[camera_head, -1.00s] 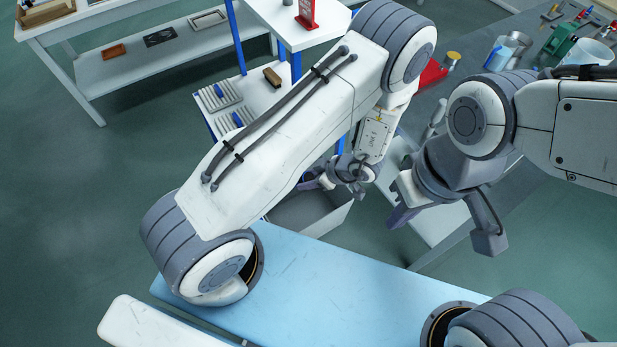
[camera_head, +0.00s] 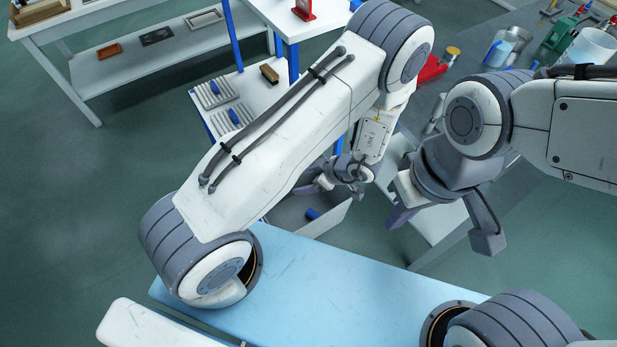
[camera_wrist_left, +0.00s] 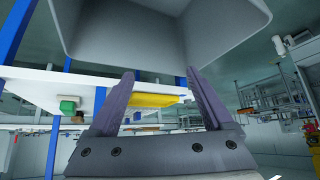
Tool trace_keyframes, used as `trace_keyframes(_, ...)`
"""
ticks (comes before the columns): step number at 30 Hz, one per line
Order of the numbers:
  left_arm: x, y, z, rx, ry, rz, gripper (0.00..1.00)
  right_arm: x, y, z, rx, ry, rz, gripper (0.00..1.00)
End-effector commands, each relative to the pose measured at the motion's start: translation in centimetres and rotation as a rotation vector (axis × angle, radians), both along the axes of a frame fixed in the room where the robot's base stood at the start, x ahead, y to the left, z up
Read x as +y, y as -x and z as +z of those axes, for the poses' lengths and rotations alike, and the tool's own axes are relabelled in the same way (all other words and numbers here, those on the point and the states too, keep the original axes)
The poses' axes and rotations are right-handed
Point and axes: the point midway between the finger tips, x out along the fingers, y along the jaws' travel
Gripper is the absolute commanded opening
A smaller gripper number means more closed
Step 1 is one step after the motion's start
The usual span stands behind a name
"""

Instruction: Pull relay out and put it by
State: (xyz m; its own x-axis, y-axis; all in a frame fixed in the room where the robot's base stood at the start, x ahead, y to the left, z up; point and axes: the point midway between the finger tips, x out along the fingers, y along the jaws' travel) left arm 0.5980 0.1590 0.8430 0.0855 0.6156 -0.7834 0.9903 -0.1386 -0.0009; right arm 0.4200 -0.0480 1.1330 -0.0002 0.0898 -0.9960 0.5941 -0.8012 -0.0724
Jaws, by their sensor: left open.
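A small dark blue piece (camera_head: 312,213) lies inside the grey bin (camera_head: 325,222) below my left gripper; I take it for the relay but cannot make out its details. My left gripper (camera_head: 335,188) is over the bin, partly hidden by its own arm. In the left wrist view its fingers (camera_wrist_left: 164,104) stand apart with nothing between them, and the grey bin (camera_wrist_left: 160,35) fills the top. My right gripper (camera_head: 443,228) hangs to the right of the bin, its fingers wide apart and empty.
A white cart with blue posts holds slotted grey blocks (camera_head: 216,92) with blue parts and a brown block (camera_head: 269,74). A light blue surface (camera_head: 330,285) is in front. A grey bench (camera_head: 455,100) with cups and tools stands at the right, a white table (camera_head: 150,60) at the back left.

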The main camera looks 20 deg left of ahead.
Motion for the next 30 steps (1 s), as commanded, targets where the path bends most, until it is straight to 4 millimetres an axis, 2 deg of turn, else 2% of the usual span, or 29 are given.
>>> trace_keyframes(5, -1.1, 0.0, 1.3, -0.004, 0.002, -0.002, 0.84, 0.0, 0.0, -0.1, 0.0, 0.0, 0.0, 0.0)
trace_keyframes(12, -4.1, 0.4, 5.1, -0.006, 0.002, -0.004, 0.84, 0.0, 0.0, -0.2, 0.0, 0.0, 0.0, 0.0)
trace_keyframes(18, -5.9, 0.7, 7.4, -0.004, 0.001, -0.002, 0.84, 0.0, 0.0, -0.2, 0.0, 0.0, 0.0, 0.0)
trace_keyframes(26, -6.5, 0.8, 8.3, -0.002, 0.002, -0.004, 0.84, 0.0, 0.0, -0.2, 0.0, 0.0, 0.0, 0.0)
trace_keyframes(28, -6.4, 0.1, 8.5, -0.016, 0.016, -0.024, 0.84, 0.0, 0.0, -0.2, 0.0, 0.0, 0.0, 0.0)
trace_keyframes(30, -6.3, -1.4, 9.1, -0.042, 0.049, -0.074, 0.84, 0.0, 0.0, -0.2, 0.0, 0.0, 0.0, 0.0)
